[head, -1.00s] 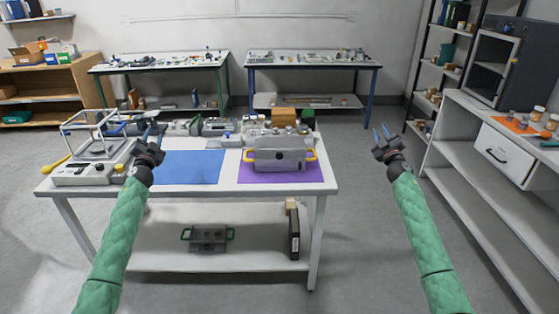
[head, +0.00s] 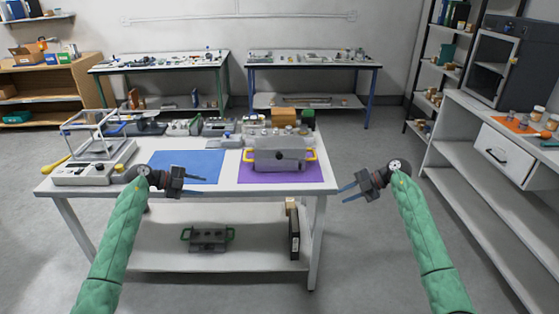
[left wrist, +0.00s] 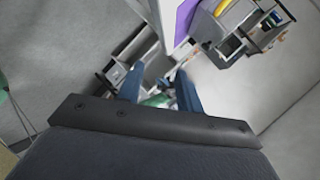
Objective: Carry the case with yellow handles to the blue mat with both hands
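The grey case with yellow handles (head: 280,158) stands on the purple mat (head: 282,178) at the right of the table; one handle is on each side. In the left wrist view the case (left wrist: 240,28) shows at the upper right, beside the purple mat (left wrist: 184,20). The blue mat (head: 188,163) lies bare to its left. My left gripper (head: 202,187) is open and empty in front of the blue mat, pointing right. Its fingers (left wrist: 160,86) stand apart in the left wrist view. My right gripper (head: 343,192) is open and empty, right of the table's corner, pointing left.
A balance with a clear frame (head: 98,150) stands at the table's left end. Several instruments and small items line the table's back edge. A green-handled case (head: 208,239) and a black box (head: 294,234) are on the lower shelf. A white counter (head: 480,125) is at the right.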

